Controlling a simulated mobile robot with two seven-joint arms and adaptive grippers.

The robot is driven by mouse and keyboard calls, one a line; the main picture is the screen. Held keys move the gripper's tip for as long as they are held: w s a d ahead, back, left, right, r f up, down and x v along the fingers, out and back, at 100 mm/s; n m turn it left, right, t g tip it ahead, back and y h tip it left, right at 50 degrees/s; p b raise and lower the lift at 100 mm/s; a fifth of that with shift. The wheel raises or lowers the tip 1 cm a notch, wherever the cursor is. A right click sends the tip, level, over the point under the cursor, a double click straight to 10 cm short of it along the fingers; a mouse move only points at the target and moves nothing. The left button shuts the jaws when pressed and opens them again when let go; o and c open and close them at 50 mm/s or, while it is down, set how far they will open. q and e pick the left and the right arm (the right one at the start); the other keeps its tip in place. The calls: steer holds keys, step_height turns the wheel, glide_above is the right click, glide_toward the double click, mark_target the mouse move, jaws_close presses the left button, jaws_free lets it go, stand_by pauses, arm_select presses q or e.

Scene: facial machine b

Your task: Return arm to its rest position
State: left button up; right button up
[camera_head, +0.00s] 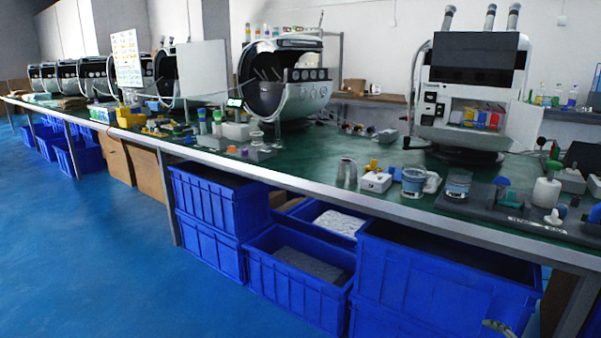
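My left gripper is not in view. At the bottom right edge, in front of a blue bin, a small pale piece (497,327) shows, cut off by the frame. It looks like part of my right gripper, but its fingers cannot be made out. Neither arm is otherwise visible. The facial machine (475,58) with a dark screen stands upright at the right on the green-topped workbench (330,165). Another round white machine (285,80) with a dark opening stands left of it.
Blue bins (295,290) are stacked under the bench. Jars (413,180), a white box (375,182) and a dark tray (495,205) with knobbed parts sit near the bench's front edge. More machines line the bench at the far left. The blue floor (100,260) at left is clear.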

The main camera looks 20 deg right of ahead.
steer(key=s+a+f+m+g, duration=0.3)
steer(key=s+a+f+m, duration=0.25)
steer(key=a+f, duration=0.35)
steer(key=s+a+f+m+g, duration=0.2)
steer(key=s+a+f, duration=0.2)
steer(key=a, duration=0.4)
steer(key=s+a+f+m+g+y, duration=0.1)
steer(key=s+a+f+m+g, duration=0.1)
steer(key=a, duration=0.6)
steer(key=s+a+f+m+g+y, duration=0.1)
steer(key=s+a+f+m+g, duration=0.1)
steer(key=s+a+f, duration=0.3)
steer(key=s+a, duration=0.2)
steer(key=a, duration=0.1)
steer(key=shift+a+f, duration=0.2)
steer(key=shift+f, duration=0.1)
steer(key=shift+s+d, duration=0.1)
